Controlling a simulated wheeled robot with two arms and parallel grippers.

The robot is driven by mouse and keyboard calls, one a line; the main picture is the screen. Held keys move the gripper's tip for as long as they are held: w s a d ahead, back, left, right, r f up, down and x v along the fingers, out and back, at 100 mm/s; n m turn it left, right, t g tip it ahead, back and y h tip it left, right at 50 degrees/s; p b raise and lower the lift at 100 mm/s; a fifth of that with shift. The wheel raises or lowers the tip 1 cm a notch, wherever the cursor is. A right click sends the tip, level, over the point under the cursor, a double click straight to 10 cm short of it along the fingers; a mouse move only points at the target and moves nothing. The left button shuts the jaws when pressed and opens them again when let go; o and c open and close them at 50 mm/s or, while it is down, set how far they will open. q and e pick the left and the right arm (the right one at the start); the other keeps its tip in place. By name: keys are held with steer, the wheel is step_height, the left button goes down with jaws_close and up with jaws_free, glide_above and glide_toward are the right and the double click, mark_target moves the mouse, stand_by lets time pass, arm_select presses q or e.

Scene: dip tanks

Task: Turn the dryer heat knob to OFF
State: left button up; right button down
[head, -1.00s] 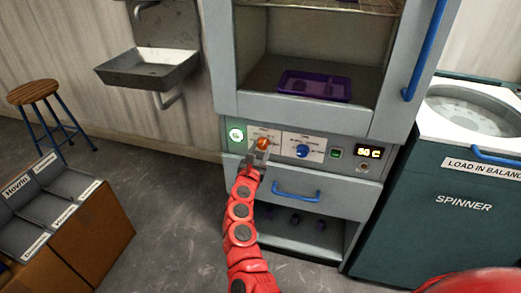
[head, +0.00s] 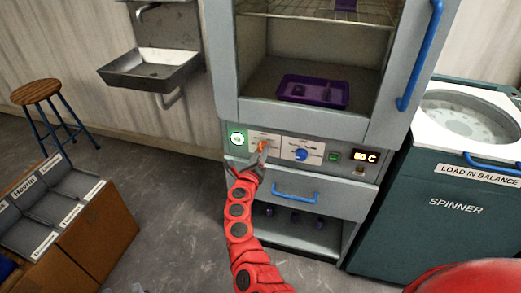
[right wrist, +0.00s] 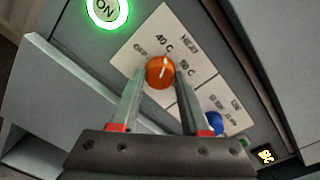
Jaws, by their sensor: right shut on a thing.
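The orange heat knob (right wrist: 160,72) is on the dryer's front panel, beside a white label with a 40 C mark above it. In the head view the knob (head: 261,146) is partly covered by my right gripper (head: 262,156). In the right wrist view my right gripper (right wrist: 160,75) has its fingertips on either side of the knob and is shut on it. The knob's white pointer line points up, roughly toward the 40 C mark. The OFF mark (right wrist: 140,51) is left of the knob. My left gripper is not in view.
A blue knob (head: 301,155) sits right of the orange one, with a lit display (head: 365,156) further right. A green-lit ON button (head: 237,138) is to the left. A blue drawer handle (head: 296,194) is below. The spinner (head: 450,190) stands at right.

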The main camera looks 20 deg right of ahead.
steer(key=n+p, duration=0.1)
steer(key=n, duration=0.2)
steer(key=shift+r+p, duration=0.15)
steer(key=shift+p, duration=0.25)
steer(key=n+p, duration=0.3)
steer(key=n, duration=0.1)
steer(key=shift+w+a, duration=0.1)
steer(key=n+p, duration=0.2)
steer(key=n, duration=0.2)
steer(key=shift+g, duration=0.3)
steer(key=shift+f+n+p, duration=0.25)
steer(key=shift+n+p, duration=0.2)
steer(key=shift+n, duration=0.25)
steer(key=shift+c, duration=1.9)
jaws_free()
